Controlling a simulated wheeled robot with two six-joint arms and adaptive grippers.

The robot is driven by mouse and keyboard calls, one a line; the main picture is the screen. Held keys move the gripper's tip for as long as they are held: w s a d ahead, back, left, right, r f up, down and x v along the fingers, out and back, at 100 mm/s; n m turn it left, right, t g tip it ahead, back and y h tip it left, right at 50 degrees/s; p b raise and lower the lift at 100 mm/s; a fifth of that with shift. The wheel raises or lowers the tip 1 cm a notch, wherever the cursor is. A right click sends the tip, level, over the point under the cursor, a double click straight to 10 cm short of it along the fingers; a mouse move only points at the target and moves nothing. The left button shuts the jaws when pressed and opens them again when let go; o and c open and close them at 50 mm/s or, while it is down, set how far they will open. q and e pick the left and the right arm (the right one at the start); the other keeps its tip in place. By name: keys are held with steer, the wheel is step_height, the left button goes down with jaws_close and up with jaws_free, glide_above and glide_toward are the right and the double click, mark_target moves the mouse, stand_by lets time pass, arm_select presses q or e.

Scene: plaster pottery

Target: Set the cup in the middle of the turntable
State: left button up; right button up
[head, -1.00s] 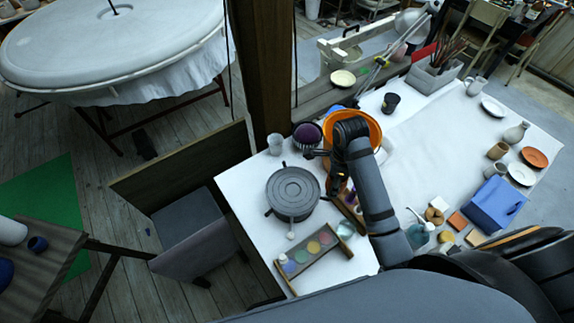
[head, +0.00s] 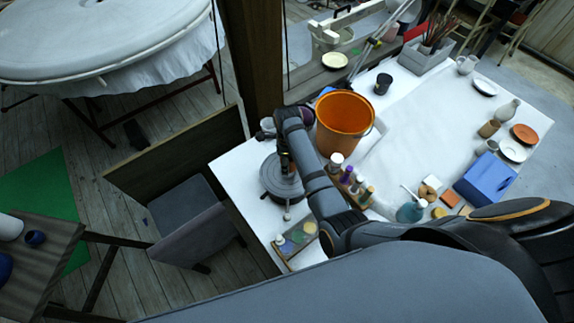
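The dark round turntable (head: 270,184) stands near the left end of the white table. My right arm comes in from the lower right, and its gripper (head: 285,166) points down over the turntable, covering part of it. Its fingers are too dark and small to tell open from shut, or whether they hold anything. A pale cup (head: 266,125) stands behind the turntable, partly hidden by my arm. Other cups stand farther off: a dark one (head: 383,84) and a brown one (head: 489,129). I cannot tell which cup the task names. My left gripper is out of view.
An orange bucket (head: 345,122) stands close to the right of my forearm. Small bottles (head: 347,174) and a paint palette (head: 298,238) lie near the turntable. A blue box (head: 486,179) is at the right. The table's middle is clear.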

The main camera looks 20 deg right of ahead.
steer(key=shift+w+a+f, duration=0.15)
steer(key=shift+f, duration=1.6)
steer(key=shift+f, duration=0.3)
steer(key=o, duration=1.3)
steer(key=shift+c, duration=0.2)
